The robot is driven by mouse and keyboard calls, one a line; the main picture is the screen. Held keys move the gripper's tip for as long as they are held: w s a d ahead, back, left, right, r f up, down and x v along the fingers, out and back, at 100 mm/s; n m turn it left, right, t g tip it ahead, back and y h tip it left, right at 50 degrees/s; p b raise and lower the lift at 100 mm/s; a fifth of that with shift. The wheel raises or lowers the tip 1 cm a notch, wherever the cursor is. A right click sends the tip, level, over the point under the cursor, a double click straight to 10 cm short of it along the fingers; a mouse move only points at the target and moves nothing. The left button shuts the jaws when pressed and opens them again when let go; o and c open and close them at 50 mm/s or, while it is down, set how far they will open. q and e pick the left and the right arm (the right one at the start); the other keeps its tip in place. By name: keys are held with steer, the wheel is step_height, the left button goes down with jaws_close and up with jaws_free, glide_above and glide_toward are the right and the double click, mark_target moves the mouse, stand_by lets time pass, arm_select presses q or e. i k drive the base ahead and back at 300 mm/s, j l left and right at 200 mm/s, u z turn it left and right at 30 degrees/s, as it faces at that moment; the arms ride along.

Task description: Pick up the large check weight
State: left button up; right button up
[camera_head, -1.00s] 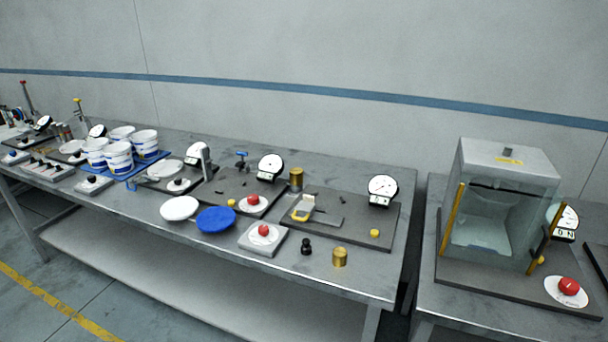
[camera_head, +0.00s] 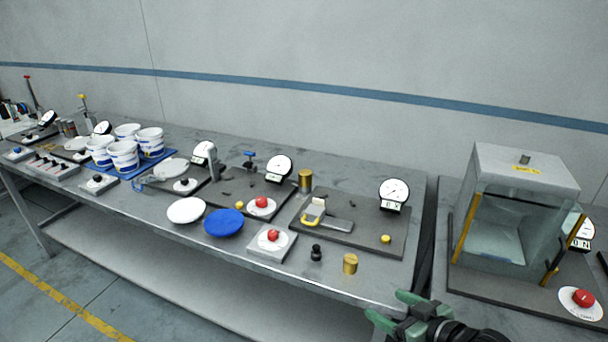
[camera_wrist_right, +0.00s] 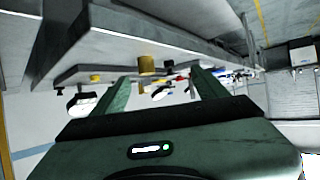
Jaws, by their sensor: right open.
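Two brass cylinder weights stand on the table in the head view. One weight (camera_head: 350,264) is near the front edge; the other weight (camera_head: 305,180) stands farther back between two dials and looks somewhat larger for its distance. No label on them is readable. My right gripper (camera_head: 385,306) is green, open and empty, low at the front edge of the table, right of and nearer than the front weight. In the right wrist view, which looks upside down, a brass weight (camera_wrist_right: 147,65) shows beyond and between the open fingers (camera_wrist_right: 160,80). My left gripper is out of view.
A small black weight (camera_head: 316,253) and a red-button box (camera_head: 271,241) stand left of the front weight. Behind is a dark plate (camera_head: 375,232) with a dial (camera_head: 394,193). A glass-fronted cabinet (camera_head: 515,215) stands on the right table, across a narrow gap.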

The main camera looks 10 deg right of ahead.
mark_target(305, 175)
steer(key=i, duration=1.8)
